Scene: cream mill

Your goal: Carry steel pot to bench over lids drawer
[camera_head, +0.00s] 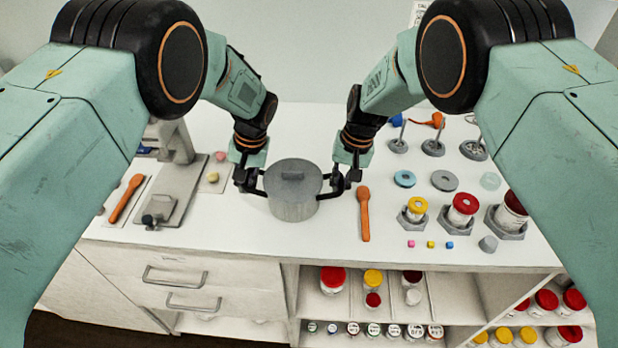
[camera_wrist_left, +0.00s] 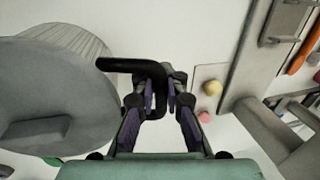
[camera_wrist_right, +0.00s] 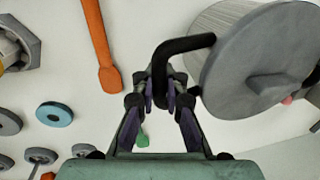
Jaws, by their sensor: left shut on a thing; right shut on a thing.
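The steel pot (camera_head: 292,198) is grey, with a lid on and a black handle at each side. It is upright over the white bench top (camera_head: 240,235), in front of the middle of the bench; I cannot tell whether it touches the surface. My left gripper (camera_head: 249,184) is shut on the pot's left handle, which also shows in the left wrist view (camera_wrist_left: 135,65). My right gripper (camera_head: 342,182) is shut on the right handle, seen in the right wrist view (camera_wrist_right: 175,50). Drawers with metal handles (camera_head: 175,278) are below the bench at the left.
An orange spatula (camera_head: 364,215) lies just right of the pot. Another (camera_head: 125,198) lies at the far left beside a grey press stand (camera_head: 185,190). Jars in hexagonal holders (camera_head: 462,210) and discs stand at the right. Open shelves below hold jars (camera_head: 332,280).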

